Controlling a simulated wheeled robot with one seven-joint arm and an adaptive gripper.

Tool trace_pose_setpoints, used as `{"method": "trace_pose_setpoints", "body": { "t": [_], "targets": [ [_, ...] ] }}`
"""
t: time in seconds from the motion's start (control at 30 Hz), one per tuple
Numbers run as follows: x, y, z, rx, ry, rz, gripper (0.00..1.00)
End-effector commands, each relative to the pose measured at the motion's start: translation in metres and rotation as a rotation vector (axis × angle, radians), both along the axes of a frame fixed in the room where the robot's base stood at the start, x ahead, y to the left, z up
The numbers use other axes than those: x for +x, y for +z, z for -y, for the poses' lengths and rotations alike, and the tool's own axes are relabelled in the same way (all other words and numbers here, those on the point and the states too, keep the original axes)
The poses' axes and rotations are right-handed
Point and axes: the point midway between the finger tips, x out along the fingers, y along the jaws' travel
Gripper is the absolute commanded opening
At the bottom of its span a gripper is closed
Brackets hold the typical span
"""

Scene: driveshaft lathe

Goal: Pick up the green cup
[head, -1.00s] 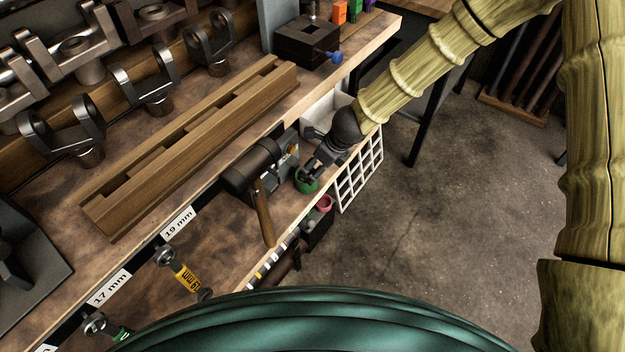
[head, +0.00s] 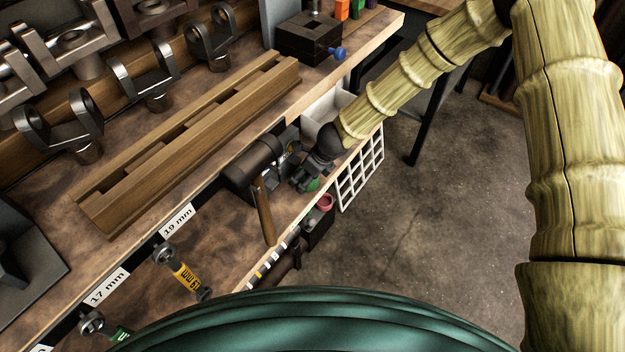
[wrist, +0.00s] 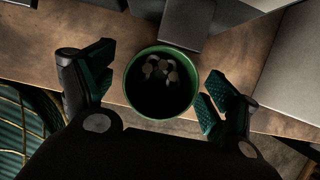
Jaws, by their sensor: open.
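The green cup (wrist: 133,101) stands upright at the edge of the wooden lower shelf in the wrist view, seen from above with its mouth open and dark inside. Some small pale round shapes show inside it. My gripper (wrist: 157,97) is open, with one finger on each side of the cup. The right finger is very close to the rim; I cannot tell if it touches. A gap shows at the left finger. In the head view my gripper (head: 305,180) partly hides the green cup (head: 313,184).
A hammer (head: 263,210) lies left of the cup. A pink cup (head: 325,201) sits nearer the front, by a dark box. A white grid rack (head: 361,177) stands right of the cup. Grey boxes (wrist: 187,22) stand close behind it. The upper bench carries a slotted wooden block (head: 190,140).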

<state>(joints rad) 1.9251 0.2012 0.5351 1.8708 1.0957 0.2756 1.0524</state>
Motion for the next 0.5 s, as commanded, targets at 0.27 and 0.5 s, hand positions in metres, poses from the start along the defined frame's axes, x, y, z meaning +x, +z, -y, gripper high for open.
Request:
{"method": "trace_pose_setpoints", "body": {
  "t": [0.27,0.5],
  "targets": [
    [0.0002,0.0004,0.0002,0.000,-0.001,0.000,0.69],
    [0.0002,0.0004,0.0008,0.000,-0.001,0.000,0.38]
  ]
}}
